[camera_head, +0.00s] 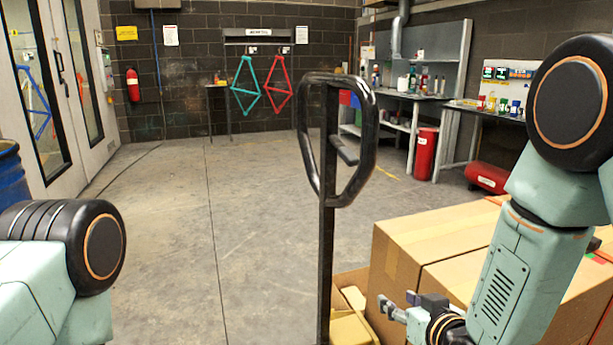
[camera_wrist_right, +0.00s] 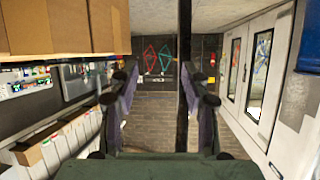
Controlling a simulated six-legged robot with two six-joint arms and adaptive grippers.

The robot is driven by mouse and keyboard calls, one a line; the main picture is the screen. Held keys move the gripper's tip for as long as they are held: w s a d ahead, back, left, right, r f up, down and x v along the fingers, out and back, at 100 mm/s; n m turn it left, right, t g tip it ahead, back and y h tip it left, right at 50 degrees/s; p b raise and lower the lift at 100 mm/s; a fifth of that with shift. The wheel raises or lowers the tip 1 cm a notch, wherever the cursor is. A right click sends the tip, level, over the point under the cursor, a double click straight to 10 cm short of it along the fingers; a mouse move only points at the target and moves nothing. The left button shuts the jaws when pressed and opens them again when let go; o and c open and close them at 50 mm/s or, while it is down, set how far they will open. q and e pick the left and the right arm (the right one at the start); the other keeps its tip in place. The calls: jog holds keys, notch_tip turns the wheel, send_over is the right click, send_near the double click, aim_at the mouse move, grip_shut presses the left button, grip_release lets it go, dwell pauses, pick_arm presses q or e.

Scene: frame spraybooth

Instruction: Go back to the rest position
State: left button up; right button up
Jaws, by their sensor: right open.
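My right gripper (camera_head: 396,302) is low at the right of the head view, in front of the cardboard boxes. In the right wrist view its two fingers (camera_wrist_right: 159,72) stand apart with nothing held between them. The wrist picture is upside down. My right arm comes in from the right edge, bent at a large black joint. Of my left arm, only a black joint and pale green links show at the lower left. My left gripper is out of the picture.
Cardboard boxes (camera_head: 440,235) stand at the lower right. A black pallet-truck handle (camera_head: 328,230) rises in the middle, just left of my right gripper. A blue drum (camera_head: 8,182) stands at the left edge. Open concrete floor (camera_head: 230,220) lies ahead; teal (camera_head: 245,85) and red (camera_head: 277,85) frames hang beyond.

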jog(key=s+d+f+m+g+h, duration=0.25)
jog(key=s+f+g, duration=0.45)
jog(key=s+f, duration=0.9)
jog(key=s+f+g, duration=0.3)
jog(key=s, duration=0.7)
jog(key=s+d+f+g, duration=0.1)
jog(key=s+f+g, duration=0.2)
jog(key=s, duration=0.7)
jog(key=shift+s, duration=0.4)
